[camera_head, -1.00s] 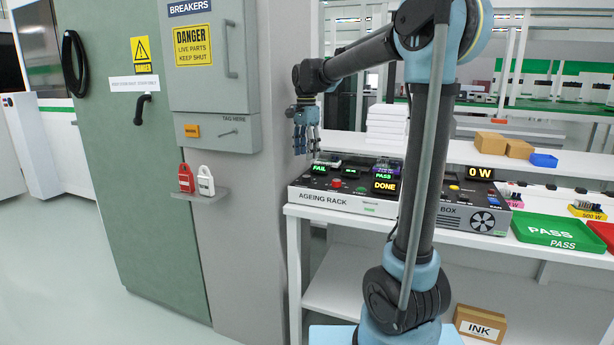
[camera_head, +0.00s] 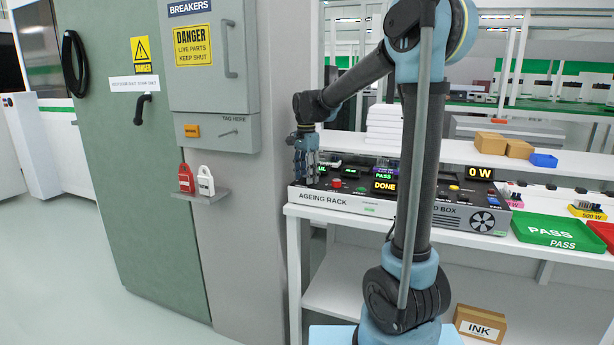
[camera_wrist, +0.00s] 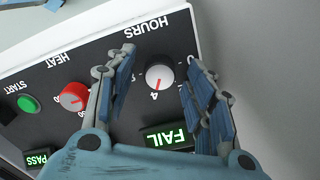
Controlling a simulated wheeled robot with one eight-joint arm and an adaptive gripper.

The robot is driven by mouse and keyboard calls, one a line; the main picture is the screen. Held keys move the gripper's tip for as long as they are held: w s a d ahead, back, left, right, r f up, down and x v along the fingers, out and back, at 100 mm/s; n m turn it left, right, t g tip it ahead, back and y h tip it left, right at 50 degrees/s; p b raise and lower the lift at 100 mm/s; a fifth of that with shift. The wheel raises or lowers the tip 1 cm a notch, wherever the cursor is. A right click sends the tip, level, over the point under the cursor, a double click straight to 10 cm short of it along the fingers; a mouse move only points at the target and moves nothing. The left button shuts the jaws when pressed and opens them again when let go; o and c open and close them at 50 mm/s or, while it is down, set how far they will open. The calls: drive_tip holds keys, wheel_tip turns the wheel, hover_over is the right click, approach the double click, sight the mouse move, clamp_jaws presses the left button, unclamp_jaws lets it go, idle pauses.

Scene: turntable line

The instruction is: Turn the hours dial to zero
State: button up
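The hours dial (camera_wrist: 159,75) is a white-topped knob with a dark skirt under the label HOURS in the wrist view. Its red pointer mark faces the printed 4. My gripper (camera_wrist: 158,90) is open, with its blue fingers on either side of the dial and a gap to each. In the head view my gripper (camera_head: 306,178) points down over the left end of the ageing rack (camera_head: 335,203). The dial is hidden there behind the fingers.
Beside the dial are a red HEAT knob (camera_wrist: 74,96), a green START button (camera_wrist: 28,104) and a green FAIL display (camera_wrist: 167,138). A load box (camera_head: 470,215) stands right of the rack. The grey cabinet (camera_head: 265,200) stands close at left.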

drive_tip(key=c, duration=0.9)
drive_tip(key=shift+c, duration=0.2)
drive_tip(key=shift+n, duration=0.5)
drive_tip(key=n, duration=0.4)
drive_tip(key=shift+n, duration=0.4)
drive_tip(key=n, duration=1.1)
drive_tip(key=shift+n, duration=0.4)
drive_tip(key=n, duration=0.6)
drive_tip(key=shift+n, duration=0.4)
